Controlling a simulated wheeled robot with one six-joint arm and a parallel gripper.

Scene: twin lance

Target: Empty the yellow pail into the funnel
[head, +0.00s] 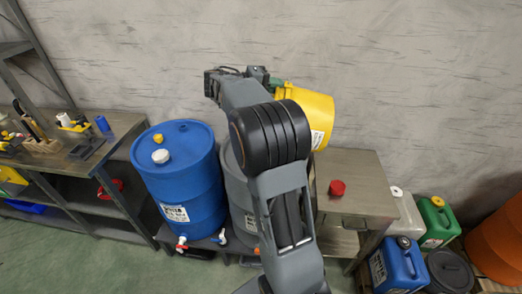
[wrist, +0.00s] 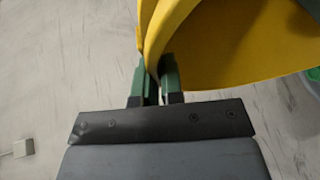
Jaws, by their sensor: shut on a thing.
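The yellow pail (head: 318,110) is in the air behind my arm in the head view, above the right bench, and looks tilted. My gripper (head: 277,84) is shut on its rim. In the wrist view, the green fingers of my gripper (wrist: 158,82) pinch the rim of the yellow pail (wrist: 215,45), with part of its inside showing. The pail's contents do not show. My arm hides part of the pail and much of the grey drum (head: 240,195) below it. I cannot make out the funnel; it may be behind my arm.
A blue drum (head: 185,180) with a white cap stands left of the grey drum. A red cap (head: 337,188) lies on the right bench (head: 362,190). Several jerrycans, including a blue one (head: 398,265), stand at lower right. A tool bench (head: 75,160) is at left.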

